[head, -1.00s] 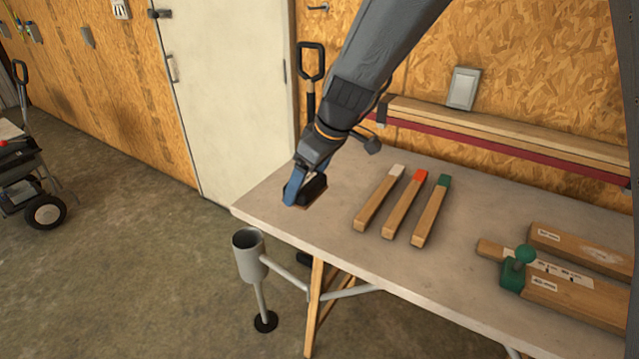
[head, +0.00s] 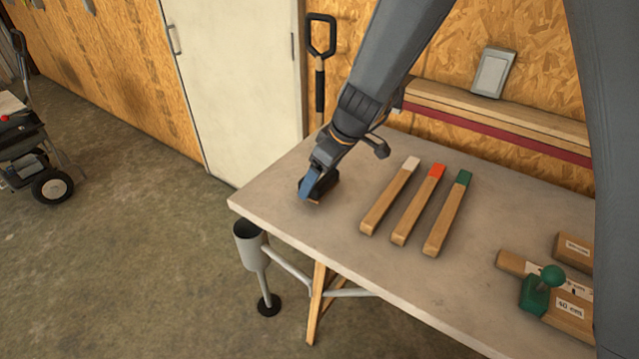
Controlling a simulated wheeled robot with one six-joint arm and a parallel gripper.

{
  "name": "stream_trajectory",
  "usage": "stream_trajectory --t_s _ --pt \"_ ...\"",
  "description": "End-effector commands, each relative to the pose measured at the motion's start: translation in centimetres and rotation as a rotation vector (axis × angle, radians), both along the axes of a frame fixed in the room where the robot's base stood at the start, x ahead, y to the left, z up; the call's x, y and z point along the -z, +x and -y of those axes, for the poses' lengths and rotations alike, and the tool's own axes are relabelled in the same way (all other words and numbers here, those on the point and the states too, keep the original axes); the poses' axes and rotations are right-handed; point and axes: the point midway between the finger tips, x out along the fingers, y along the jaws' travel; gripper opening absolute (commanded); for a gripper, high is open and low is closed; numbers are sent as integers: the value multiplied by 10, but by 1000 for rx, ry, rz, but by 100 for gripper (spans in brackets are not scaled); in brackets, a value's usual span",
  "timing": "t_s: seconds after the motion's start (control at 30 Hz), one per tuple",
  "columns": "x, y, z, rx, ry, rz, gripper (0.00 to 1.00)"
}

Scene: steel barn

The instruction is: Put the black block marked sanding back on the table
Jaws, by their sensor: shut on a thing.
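The black block (head: 331,186) is at the left end of the grey table (head: 290,222), with a thin brown layer at its base. My gripper (head: 312,190), with blue fingers, is shut on it from above and hides much of it. The block is at or very close to the tabletop; I cannot tell whether it touches. No marking on it can be read from here.
Three wooden sticks with white, red and green ends (head: 418,205) lie right of the block. A green-knobbed tool (head: 541,287) and labelled wood pieces (head: 572,305) lie farther right. A grey cup-like holder (head: 249,243) stands off the table's front left edge.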

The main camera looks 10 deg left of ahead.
Motion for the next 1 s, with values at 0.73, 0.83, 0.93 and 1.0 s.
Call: stream_trajectory --t_s 0.73,0.83,0.93,1.0 --pt "27 0 0 -1 0 0 91" --pt "27 0 0 0 0 -1 96" --pt "27 0 0 0 0 -1 96" --pt "27 0 0 0 0 -1 96"
